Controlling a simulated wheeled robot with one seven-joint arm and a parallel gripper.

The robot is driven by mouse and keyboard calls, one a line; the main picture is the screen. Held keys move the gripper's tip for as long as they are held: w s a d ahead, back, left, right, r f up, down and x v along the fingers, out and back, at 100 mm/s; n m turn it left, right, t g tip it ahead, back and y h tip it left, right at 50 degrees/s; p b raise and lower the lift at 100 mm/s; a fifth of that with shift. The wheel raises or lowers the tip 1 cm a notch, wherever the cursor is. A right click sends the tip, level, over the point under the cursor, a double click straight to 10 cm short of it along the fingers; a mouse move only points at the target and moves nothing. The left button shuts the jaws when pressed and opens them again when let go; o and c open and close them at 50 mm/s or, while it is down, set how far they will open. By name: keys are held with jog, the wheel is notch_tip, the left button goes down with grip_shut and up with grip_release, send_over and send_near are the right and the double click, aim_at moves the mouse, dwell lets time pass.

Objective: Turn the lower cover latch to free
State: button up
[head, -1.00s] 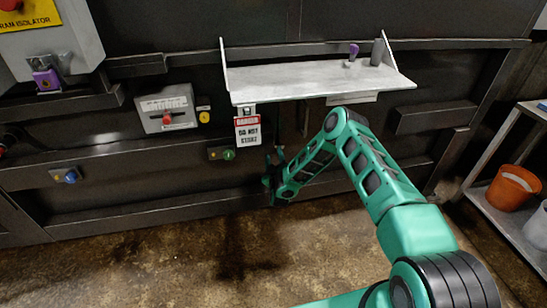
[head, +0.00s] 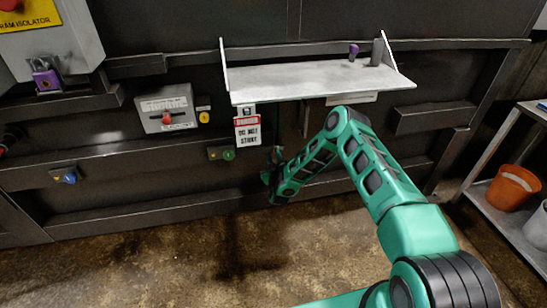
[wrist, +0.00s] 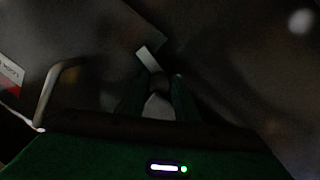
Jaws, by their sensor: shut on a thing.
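In the dark wrist view, my gripper (wrist: 158,88) is shut on a small latch, taken to be the lower cover latch (wrist: 149,60). A pale grey strip of it sticks out past the fingertips, tilted up and to the left. In the head view, my gripper (head: 272,180) is low against the dark machine front, below the metal shelf. There the latch is hidden behind my gripper or too small to make out.
A grey bent handle (wrist: 57,88) stands left of my gripper in the wrist view. A danger tag (head: 247,130) hangs above left of my gripper. The metal shelf (head: 315,80) juts out above. A rack with an orange bucket (head: 513,188) stands at right.

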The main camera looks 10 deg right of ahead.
jog(key=shift+a+f, duration=0.1)
jog(key=o, duration=1.1)
jog(key=shift+c, duration=0.2)
jog(key=shift+s, duration=0.1)
jog(key=s+a, duration=0.1)
jog(key=s, duration=0.9)
jog(key=shift+s+a, duration=0.2)
jog(key=shift+s, duration=0.05)
